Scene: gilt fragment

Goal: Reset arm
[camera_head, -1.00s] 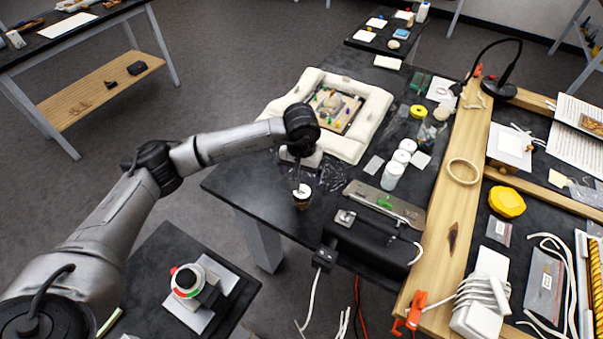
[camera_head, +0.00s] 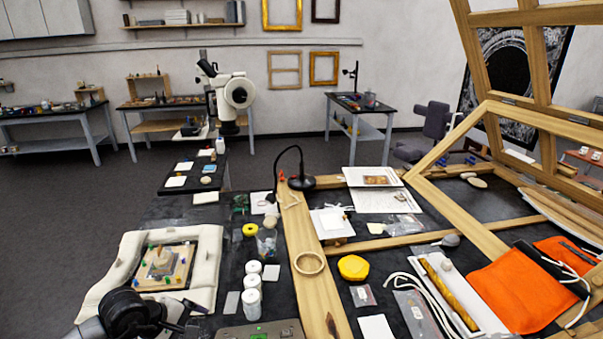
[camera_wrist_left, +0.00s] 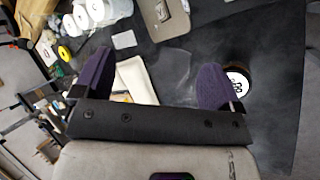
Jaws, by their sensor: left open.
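My left gripper (camera_wrist_left: 155,75) is open in the left wrist view, with its two dark purple fingers wide apart. Nothing is held between them; a pale padded piece and the dark tabletop show beyond. In the head view only the black wrist of my left arm shows at the bottom left, beside the pale padded frame (camera_head: 112,272); its fingers are hard to make out there. My right gripper is in neither view.
A small jar with a printed white top (camera_wrist_left: 238,80) is close to the right finger. White bottles (camera_head: 251,302) stand right of the padded frame. A wooden frame beam (camera_head: 318,290) and a black lamp (camera_head: 300,182) bound the table's middle.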

